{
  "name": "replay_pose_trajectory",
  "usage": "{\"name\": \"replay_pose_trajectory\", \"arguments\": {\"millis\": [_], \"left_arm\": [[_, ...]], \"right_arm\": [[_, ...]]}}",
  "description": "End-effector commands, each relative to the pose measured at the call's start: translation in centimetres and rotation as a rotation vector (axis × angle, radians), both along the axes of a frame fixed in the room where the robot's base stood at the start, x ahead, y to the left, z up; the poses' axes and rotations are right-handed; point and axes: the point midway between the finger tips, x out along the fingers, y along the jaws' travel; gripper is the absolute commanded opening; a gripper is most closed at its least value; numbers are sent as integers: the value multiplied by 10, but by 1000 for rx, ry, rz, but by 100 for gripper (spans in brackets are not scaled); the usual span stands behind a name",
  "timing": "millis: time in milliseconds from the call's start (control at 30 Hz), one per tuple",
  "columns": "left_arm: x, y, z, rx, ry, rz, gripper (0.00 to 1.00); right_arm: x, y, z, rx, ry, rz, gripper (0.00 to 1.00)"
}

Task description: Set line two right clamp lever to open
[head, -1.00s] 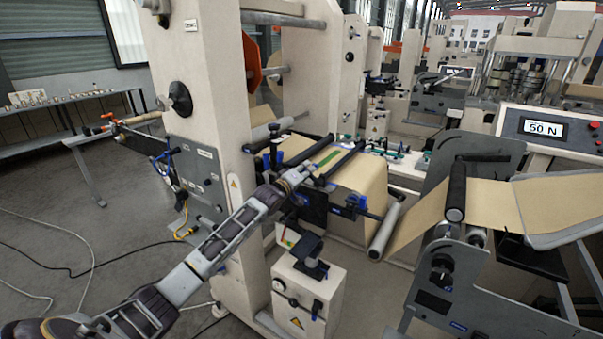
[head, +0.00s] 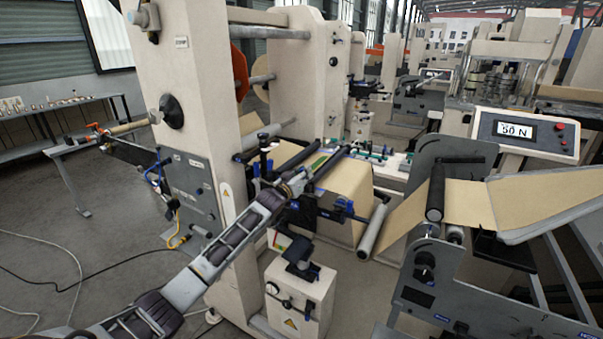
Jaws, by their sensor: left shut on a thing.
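My left arm reaches in from the lower left. Its gripper (head: 301,180) is at the near end of the black clamp bars on the web table of the near machine. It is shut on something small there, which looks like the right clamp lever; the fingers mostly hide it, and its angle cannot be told. A dark clamp bar (head: 332,163) runs back from beside the gripper across the brown kraft web (head: 350,188). A second bar (head: 299,157) lies to its left. My right gripper is not in view.
The machine's tall cream column (head: 185,75) stands left of the gripper. A cream box with a black knob (head: 299,285) stands below my forearm. A grey roller (head: 373,231) and a grey side plate (head: 470,285) stand to the right. A tension display (head: 516,129) reads 50 N.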

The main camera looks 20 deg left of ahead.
Motion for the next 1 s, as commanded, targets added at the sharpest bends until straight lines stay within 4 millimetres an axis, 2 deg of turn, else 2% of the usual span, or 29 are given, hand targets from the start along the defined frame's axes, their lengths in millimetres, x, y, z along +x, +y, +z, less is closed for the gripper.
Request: {"name": "replay_pose_trajectory", "arguments": {"millis": [233,633,667,700,1000], "left_arm": [[-1,-4,-1,69,-2,0,0],[-1,-5,-2,81,-3,0,0],[-1,-5,-2,81,-3,0,20],[-1,-5,-2,80,-3,0,25],[0,-5,0,76,-5,0,27]], "right_arm": [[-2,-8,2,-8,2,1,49],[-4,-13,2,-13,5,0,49],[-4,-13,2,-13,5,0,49],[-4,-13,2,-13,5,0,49],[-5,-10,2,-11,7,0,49]]}}
